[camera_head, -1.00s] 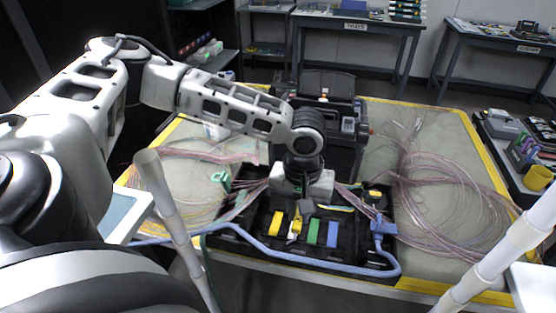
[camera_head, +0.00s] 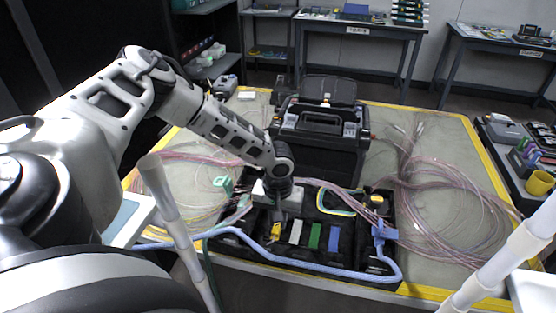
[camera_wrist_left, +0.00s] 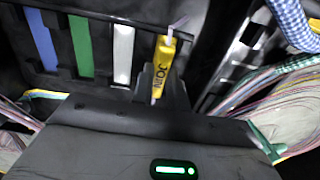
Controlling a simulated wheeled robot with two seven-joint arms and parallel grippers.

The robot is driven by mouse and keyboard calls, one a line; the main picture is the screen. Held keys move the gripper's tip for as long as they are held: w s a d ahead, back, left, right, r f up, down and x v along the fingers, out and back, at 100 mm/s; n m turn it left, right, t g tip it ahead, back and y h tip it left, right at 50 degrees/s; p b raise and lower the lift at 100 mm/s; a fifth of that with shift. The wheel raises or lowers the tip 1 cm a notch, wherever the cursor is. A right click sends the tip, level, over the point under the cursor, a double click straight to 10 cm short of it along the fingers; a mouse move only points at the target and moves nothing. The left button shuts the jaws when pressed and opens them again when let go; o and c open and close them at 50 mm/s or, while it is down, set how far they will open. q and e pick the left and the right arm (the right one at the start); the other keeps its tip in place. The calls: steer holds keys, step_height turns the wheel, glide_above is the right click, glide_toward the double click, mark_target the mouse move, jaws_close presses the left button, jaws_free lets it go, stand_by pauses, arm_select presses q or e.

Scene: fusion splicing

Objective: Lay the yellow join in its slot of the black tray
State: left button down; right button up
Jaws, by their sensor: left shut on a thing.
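The black tray (camera_head: 352,243) lies at the front of the bench, with white (camera_head: 296,231), green (camera_head: 315,236) and blue (camera_head: 333,240) strips in a row. My left gripper (camera_head: 277,216) reaches down over the left end of this row. It is shut on the yellow join (camera_head: 276,233), which stands out beside the white strip. In the left wrist view the join (camera_wrist_left: 164,62) shows its lettering between the fingers (camera_wrist_left: 160,92). Whether it touches the tray floor I cannot tell. The slot under it is hidden. My right gripper is out of view.
A thick blue cable (camera_head: 290,262) runs along the tray's front edge. A black case (camera_head: 320,125) stands behind the tray. Loops of thin pink fibre (camera_head: 450,200) lie on the right, more on the left.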

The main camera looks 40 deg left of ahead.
arm_select(q)
steer(key=shift+f, duration=0.15)
steer(key=c, duration=1.4)
jaws_free()
step_height(320, 180, up, 12)
steer(key=shift+r, duration=0.2)
